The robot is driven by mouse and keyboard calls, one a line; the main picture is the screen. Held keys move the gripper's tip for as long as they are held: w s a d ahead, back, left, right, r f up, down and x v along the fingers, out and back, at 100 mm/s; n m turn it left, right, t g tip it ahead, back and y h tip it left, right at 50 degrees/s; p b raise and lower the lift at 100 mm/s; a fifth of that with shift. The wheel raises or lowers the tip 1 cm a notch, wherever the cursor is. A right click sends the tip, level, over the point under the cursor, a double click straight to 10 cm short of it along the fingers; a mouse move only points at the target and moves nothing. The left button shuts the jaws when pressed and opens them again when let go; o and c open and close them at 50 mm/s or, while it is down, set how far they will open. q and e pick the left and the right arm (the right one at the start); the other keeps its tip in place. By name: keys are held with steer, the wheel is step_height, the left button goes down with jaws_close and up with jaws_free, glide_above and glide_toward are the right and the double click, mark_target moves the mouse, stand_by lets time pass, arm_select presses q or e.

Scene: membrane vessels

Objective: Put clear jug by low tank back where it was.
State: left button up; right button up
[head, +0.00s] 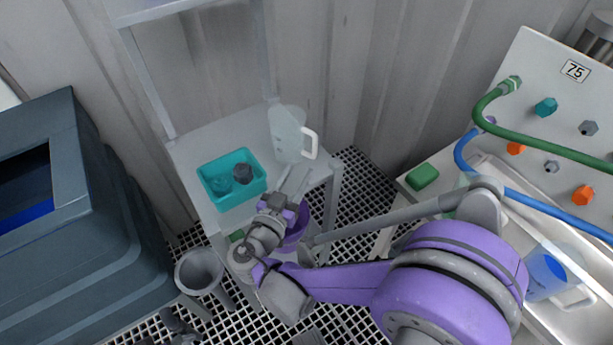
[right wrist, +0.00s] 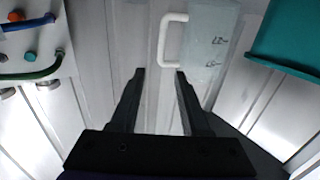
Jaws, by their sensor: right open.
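A clear jug (head: 287,134) with a white handle stands upright on the grey shelf (head: 215,142). The right wrist view shows its marked wall (right wrist: 208,45) and handle (right wrist: 170,40) just beyond the fingertips. My right gripper (head: 297,178) is open and empty at the shelf's front right, close to the jug's handle side. In the right wrist view the handle lies ahead of the gap between its fingers (right wrist: 160,74), apart from them. Another clear jug (head: 577,298) with blue in or behind it sits in the pale trough at right. I cannot make out my left gripper.
A teal tray (head: 218,203) with dark round items sits left of the jug; its side shows in the right wrist view (right wrist: 290,35). A green block (head: 422,177) lies on the trough's left edge. Green and blue hoses (head: 540,137) cross the panel. A grey bin stands left.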

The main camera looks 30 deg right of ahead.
steer(key=s+d+f+n+g+y, duration=0.4)
steer(key=s+d+f+g+y, duration=0.1)
steer(key=s+f, duration=0.25)
steer(key=s+a+f+n+g+y, duration=0.1)
steer(key=s+a+f+n+y, duration=0.1)
steer(key=s+a+n+y, duration=0.4)
steer(key=s+a+y, duration=0.3)
steer(key=s, duration=0.1)
steer(key=shift+f, duration=0.3)
steer(key=shift+a+n, duration=0.1)
steer(key=shift+n, duration=0.2)
